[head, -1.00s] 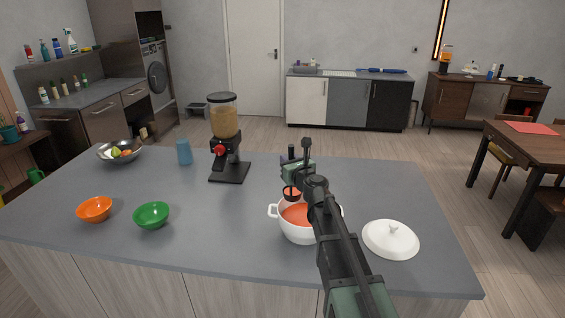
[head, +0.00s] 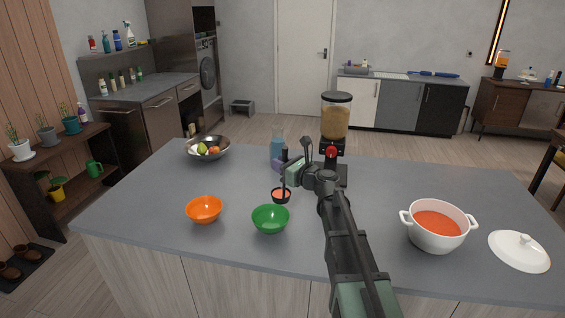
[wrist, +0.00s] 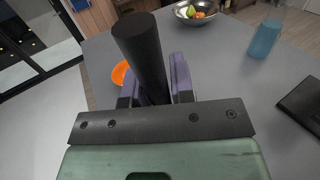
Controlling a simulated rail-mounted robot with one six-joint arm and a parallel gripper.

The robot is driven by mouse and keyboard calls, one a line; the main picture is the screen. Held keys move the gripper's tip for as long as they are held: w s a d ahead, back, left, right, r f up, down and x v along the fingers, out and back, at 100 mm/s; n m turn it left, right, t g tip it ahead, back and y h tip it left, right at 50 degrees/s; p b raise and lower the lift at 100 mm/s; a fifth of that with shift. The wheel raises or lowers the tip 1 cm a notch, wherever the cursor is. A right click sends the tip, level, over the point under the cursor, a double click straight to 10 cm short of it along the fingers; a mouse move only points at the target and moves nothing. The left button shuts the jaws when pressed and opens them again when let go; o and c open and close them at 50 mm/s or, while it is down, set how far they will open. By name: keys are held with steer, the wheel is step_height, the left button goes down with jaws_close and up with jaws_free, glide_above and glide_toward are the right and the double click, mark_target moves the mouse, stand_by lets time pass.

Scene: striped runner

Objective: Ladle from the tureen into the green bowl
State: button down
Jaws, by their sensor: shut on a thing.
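My gripper (head: 281,166) is shut on the ladle (head: 281,197). In the wrist view the fingers (wrist: 156,84) clasp its thick black handle (wrist: 140,48). The ladle's dark cup holds red soup and hangs just behind the rim of the green bowl (head: 270,220); I cannot tell its exact height. The green bowl stands on the counter and looks empty inside. The white tureen (head: 437,243), with red soup in it, stands to the right, uncovered.
An orange bowl (head: 204,210) stands left of the green bowl and partly shows in the wrist view. Behind are a fruit bowl (head: 208,148), a blue tumbler (head: 278,144) and a dispenser (head: 335,120). The white lid (head: 519,251) lies right of the tureen. The grey counter (head: 140,200) is clear at left.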

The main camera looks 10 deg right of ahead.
steer(key=s+a+f+n+g+h+b, duration=0.1)
steer(key=a+f+n+g+h+b, duration=0.2)
steer(key=a+f, duration=1.4)
steer(key=shift+n+g+h+b, duration=0.4)
steer(key=shift+n+h+b, duration=2)
steer(key=shift+n+h, duration=1.7)
steer(key=shift+f+n+y, duration=0.1)
steer(key=shift+n+y, duration=0.4)
